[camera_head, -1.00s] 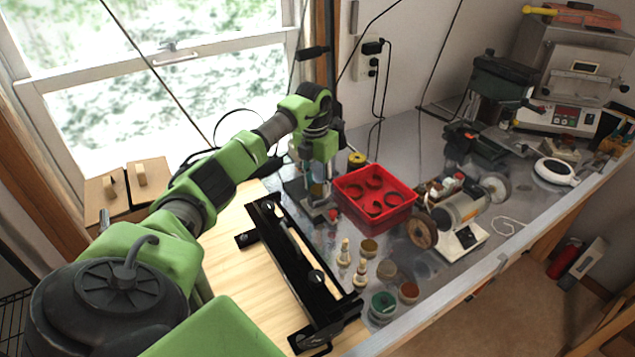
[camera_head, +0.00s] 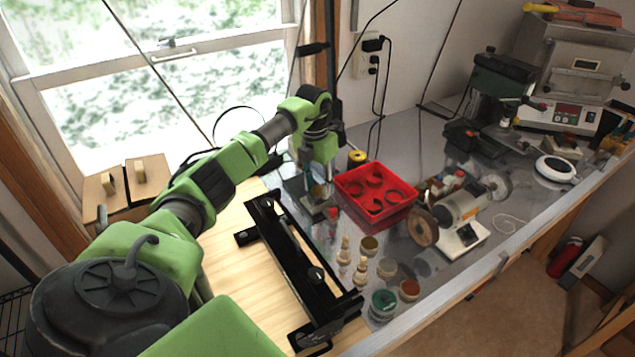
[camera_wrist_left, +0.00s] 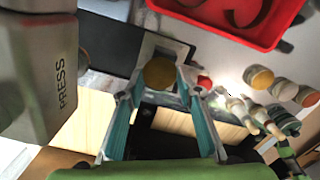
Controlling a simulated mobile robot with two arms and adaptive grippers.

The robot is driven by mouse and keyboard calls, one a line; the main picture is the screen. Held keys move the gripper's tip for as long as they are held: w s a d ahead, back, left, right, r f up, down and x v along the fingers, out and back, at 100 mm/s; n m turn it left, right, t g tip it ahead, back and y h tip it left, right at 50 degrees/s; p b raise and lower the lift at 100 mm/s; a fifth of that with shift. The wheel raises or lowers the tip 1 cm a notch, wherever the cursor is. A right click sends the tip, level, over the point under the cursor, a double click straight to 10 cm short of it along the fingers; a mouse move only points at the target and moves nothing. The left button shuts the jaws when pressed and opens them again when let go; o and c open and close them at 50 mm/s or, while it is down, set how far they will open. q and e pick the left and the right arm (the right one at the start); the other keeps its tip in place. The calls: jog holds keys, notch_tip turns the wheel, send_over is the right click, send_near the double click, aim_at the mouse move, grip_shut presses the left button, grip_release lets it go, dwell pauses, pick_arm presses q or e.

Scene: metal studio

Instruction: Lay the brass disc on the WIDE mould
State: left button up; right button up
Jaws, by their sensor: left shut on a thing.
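The brass disc (camera_wrist_left: 160,73) is a round, dull gold piece at the tips of my left gripper (camera_wrist_left: 158,86) in the left wrist view. The gripper is shut on it, over or in front of a pale grey block (camera_wrist_left: 176,49) on a dark plate. I cannot tell whether the disc touches the block. In the head view my left gripper (camera_head: 317,188) points down beside the red tray. No mould can be clearly named as the WIDE one; the grey block may be a mould. My right gripper is not in view.
A red tray (camera_head: 347,199) with dark curved pieces stands to the right. A grey body marked PRESS (camera_wrist_left: 38,75) is close on the left in the wrist view. A black rail frame (camera_head: 290,262), small jars (camera_head: 383,304) and a bench grinder (camera_head: 462,208) are nearby.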

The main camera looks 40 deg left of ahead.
pick_arm(q)
jog(key=shift+f, duration=0.3)
jog(key=o, duration=1)
jog(key=r, duration=1.2)
jog(key=shift+s, duration=0.35)
